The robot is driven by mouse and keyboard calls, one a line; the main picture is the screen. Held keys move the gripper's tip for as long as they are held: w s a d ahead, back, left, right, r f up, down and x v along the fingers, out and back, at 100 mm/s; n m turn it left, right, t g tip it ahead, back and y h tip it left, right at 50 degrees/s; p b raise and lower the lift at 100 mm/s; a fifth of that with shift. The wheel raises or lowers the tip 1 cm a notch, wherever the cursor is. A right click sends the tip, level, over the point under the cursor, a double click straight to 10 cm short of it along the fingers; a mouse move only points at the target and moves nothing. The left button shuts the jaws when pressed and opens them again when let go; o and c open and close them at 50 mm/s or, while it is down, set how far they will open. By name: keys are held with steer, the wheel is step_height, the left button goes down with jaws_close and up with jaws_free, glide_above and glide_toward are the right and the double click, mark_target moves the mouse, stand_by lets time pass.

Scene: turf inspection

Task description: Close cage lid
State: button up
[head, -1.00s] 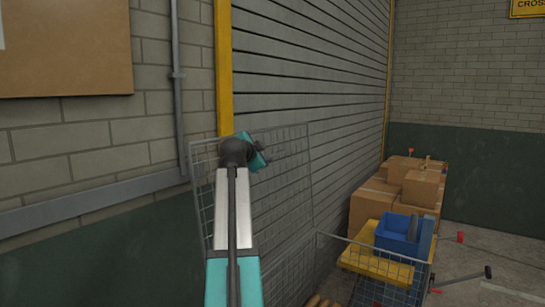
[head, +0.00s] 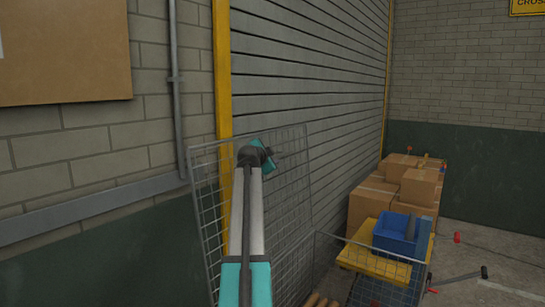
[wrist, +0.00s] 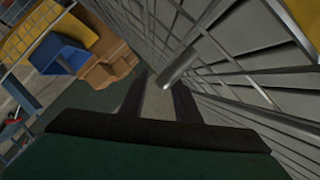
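The cage lid (head: 220,142) is a grey wire-mesh panel standing nearly upright, slightly tilted, in front of the grey shutter. The wire cage (head: 372,249) is lower right, mostly cut off by the bottom edge. My gripper (head: 272,160) is near the lid's upper edge in the head view, its fingers hard to make out. In the wrist view, my gripper (wrist: 158,98) has its two dark fingers apart. A grey rod (wrist: 180,66) ends close to the gap between them, with mesh to its right. I cannot tell whether they touch.
Cardboard boxes (head: 372,205) are stacked along the shutter at the right. A yellow platform (head: 375,264) with a blue bin (head: 396,236) stands before them. A brick wall with a grey pipe (head: 178,90) is at the left.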

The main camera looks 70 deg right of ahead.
steer(key=shift+x, duration=0.8)
jaws_close()
steer(key=shift+s, duration=0.1)
